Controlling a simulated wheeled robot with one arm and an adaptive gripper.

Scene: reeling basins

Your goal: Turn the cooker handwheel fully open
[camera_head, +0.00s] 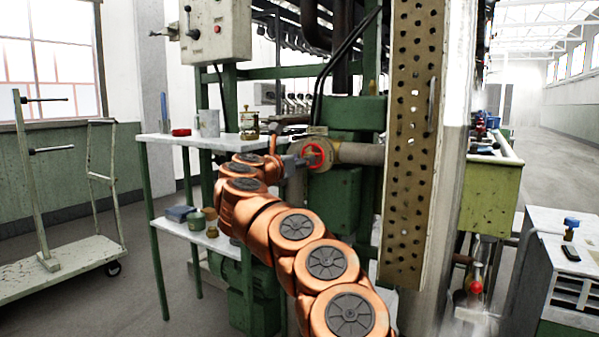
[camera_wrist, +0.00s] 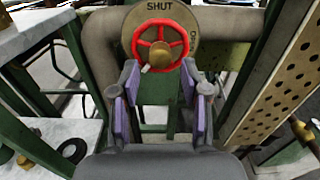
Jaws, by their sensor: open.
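The red cooker handwheel (camera_wrist: 159,46) is a spoked ring with a brass hub, in front of a round plate (camera_wrist: 162,12) marked "SHUT" at the top and more lettering at its right edge. A small pale mark sits at the wheel's lower left. In the head view the handwheel (camera_head: 314,156) is at the end of the grey pipe, just right of my gripper (camera_head: 300,160). In the wrist view my gripper (camera_wrist: 159,105) is open, its two purple-padded fingers either side of a gap below the wheel. Nothing is between the fingers. I cannot tell whether they touch the rim.
A white-topped side table (camera_head: 165,138) with a red item, a tin and a brass piece stands left of the wheel. A perforated metal column (camera_head: 411,150) stands close on the right. A thick pipe (camera_head: 360,153) runs behind the wheel. A trolley (camera_head: 60,262) is at far left.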

